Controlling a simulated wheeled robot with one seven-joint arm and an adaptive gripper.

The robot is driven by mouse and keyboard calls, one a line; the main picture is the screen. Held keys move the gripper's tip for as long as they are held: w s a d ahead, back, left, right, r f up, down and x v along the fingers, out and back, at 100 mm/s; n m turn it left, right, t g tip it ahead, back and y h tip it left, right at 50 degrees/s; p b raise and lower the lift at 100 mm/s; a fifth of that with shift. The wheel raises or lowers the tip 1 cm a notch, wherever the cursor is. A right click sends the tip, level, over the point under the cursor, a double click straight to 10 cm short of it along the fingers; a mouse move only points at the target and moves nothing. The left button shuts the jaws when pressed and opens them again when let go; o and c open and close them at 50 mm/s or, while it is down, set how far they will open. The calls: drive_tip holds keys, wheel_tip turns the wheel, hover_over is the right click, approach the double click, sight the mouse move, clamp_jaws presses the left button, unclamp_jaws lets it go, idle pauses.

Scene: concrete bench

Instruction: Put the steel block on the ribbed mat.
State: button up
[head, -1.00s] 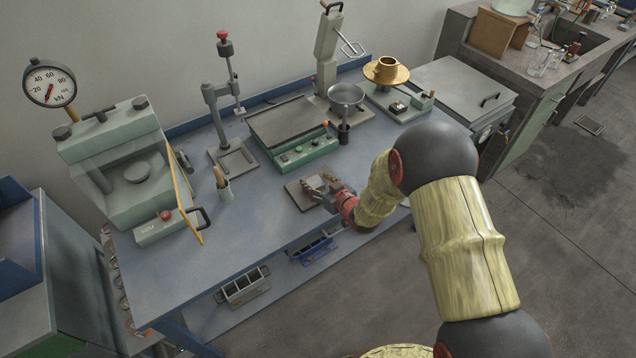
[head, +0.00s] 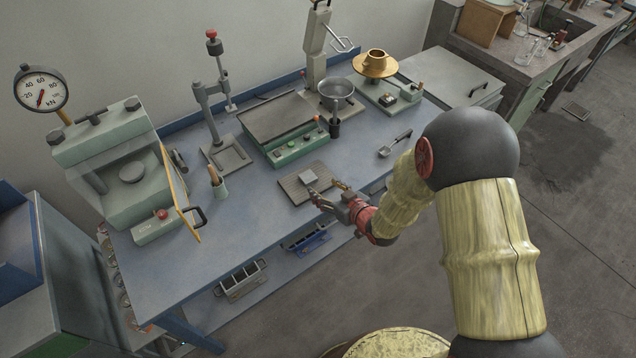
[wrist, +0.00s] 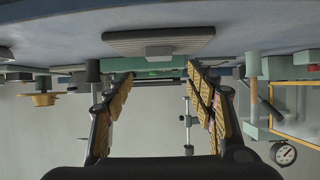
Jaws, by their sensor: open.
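The steel block (head: 308,176) is a small grey block resting on the ribbed mat (head: 292,190), a brown-grey square on the blue bench. In the wrist view the block (wrist: 160,51) shows against the ribbed mat (wrist: 128,40), near its middle. My gripper (head: 328,191) is open at the mat's right front edge, its fingers spread and apart from the block. In the wrist view my gripper (wrist: 158,80) has nothing between its fingers.
A green-based device (head: 298,147) stands behind the mat. The bench front left of the mat is clear.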

drive_tip(key=shift+v, duration=0.8)
drive_tip(key=w+d+r+m+h, duration=0.1)
drive_tip(key=w+d+r+h, duration=0.15)
drive_tip(key=d+r, duration=0.5)
drive_tip(key=s+d+r+m+g+h, duration=0.1)
drive_tip(key=s+d+r+h, duration=0.15)
drive_tip(key=r, duration=0.45)
drive_tip(key=s+d+r+m+g+h, duration=0.1)
drive_tip(key=s+d+r+m+h, duration=0.1)
drive_tip(key=s+d+r, duration=0.3)
drive_tip(key=s+r+g, duration=0.1)
drive_tip(key=s+r, duration=0.2)
drive_tip(key=s, duration=0.4)
drive_tip(key=s+a+r+m+g, duration=0.1)
drive_tip(key=s+r, duration=0.2)
drive_tip(key=s, duration=0.5)
drive_tip(key=s+r+m+g, duration=0.1)
drive_tip(key=s+r, duration=0.2)
drive_tip(key=s, duration=0.5)
drive_tip(key=shift+a+r, duration=0.15)
drive_tip(key=shift+r, duration=0.2)
drive_tip(key=shift+c, duration=0.4)
